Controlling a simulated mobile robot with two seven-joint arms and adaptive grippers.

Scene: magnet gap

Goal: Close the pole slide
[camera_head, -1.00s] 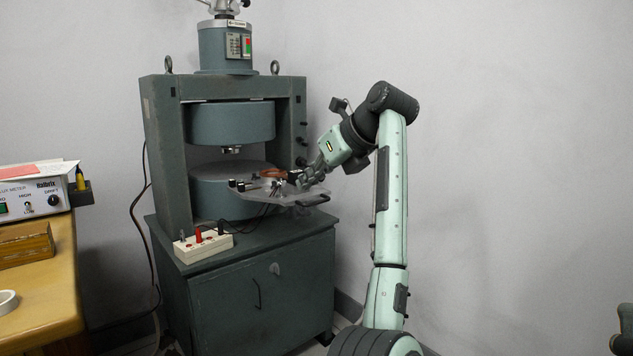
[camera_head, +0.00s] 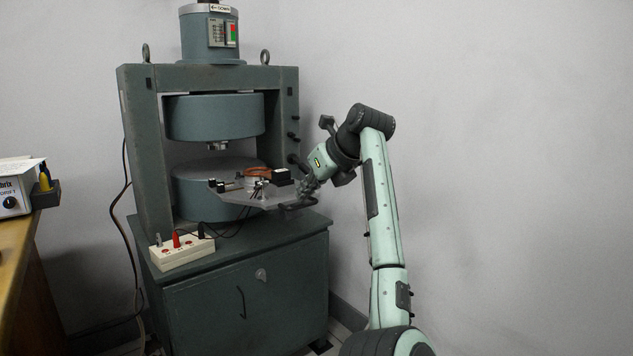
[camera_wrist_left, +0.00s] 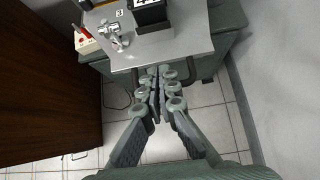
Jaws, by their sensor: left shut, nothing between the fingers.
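The pole slide (camera_head: 240,197) is a grey plate sticking out toward the front right from between the round pole faces of the green press. It carries a copper-coloured coil (camera_head: 257,171), a black block (camera_head: 280,177) and small clamps. A dark handle (camera_head: 299,205) is at its front edge. My left gripper (camera_head: 307,187) is just right of the slide's front end. In the left wrist view, the gripper (camera_wrist_left: 157,76) is shut and empty, its fingertips by the plate's edge (camera_wrist_left: 165,53). The fingers partly hide the handle; I cannot tell whether they touch it. My right gripper is out of view.
The press (camera_head: 145,150) stands on a green cabinet (camera_head: 246,285). A white socket box (camera_head: 182,252) with a red plug and cables sits at the cabinet's front left. A wooden table (camera_head: 20,270) is at far left. Bare wall is on the right.

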